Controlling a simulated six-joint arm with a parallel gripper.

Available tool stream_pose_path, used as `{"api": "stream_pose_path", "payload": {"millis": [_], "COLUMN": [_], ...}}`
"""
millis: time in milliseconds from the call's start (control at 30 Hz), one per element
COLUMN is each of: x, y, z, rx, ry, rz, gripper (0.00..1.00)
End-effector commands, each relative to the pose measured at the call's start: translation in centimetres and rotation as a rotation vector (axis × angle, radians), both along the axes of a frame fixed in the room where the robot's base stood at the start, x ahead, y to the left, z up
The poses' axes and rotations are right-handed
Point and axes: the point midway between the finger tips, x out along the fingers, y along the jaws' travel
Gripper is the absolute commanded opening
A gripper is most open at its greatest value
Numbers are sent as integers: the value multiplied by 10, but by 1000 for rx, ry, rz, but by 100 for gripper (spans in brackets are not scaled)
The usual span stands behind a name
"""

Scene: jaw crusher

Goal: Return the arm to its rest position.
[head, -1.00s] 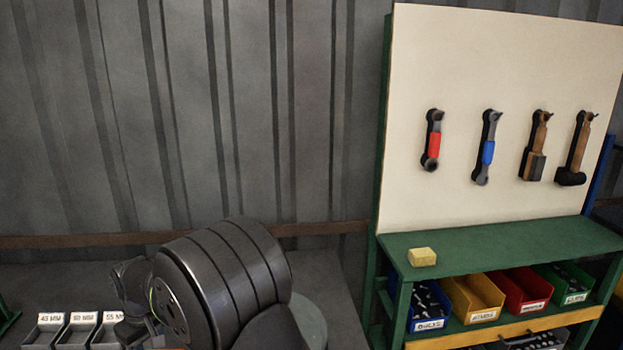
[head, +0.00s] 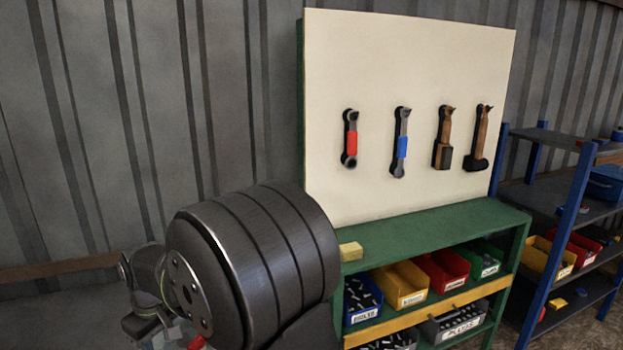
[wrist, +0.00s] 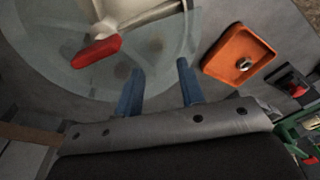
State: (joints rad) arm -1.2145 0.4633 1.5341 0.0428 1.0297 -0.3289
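My gripper (wrist: 161,76) shows in the wrist view as two blue fingers standing apart, with nothing between them. It is above a grey surface with a round translucent disc (wrist: 40,62). A red-handled object (wrist: 97,52) with a pale head lies on the disc, beyond the fingertips and to the left. In the head view my dark arm fills the lower middle, and the fingers cannot be made out there.
An orange tray (wrist: 210,66) with a small metal part lies right of the fingers. A green workbench (head: 440,226) with a tool board (head: 400,60), a yellow block (head: 350,251) and coloured bins stands right of my arm. A blue shelf (head: 560,235) is farther right.

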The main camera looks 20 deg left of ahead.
Motion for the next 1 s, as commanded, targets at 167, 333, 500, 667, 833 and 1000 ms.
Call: {"api": "stream_pose_path", "payload": {"millis": [167, 333, 500, 667, 833, 1000], "x": [21, 38, 52, 63, 72, 77], "y": [-31, -60, -91, -121, -154, -188], "z": [3, 4, 5, 4, 3, 1], "rx": [0, 1, 1, 1, 1, 0], "ry": [0, 0, 0, 0, 0, 0], "rz": [-61, -118, -175, -232, -292, -355], "gripper": [36, 36, 36, 36, 36, 36]}}
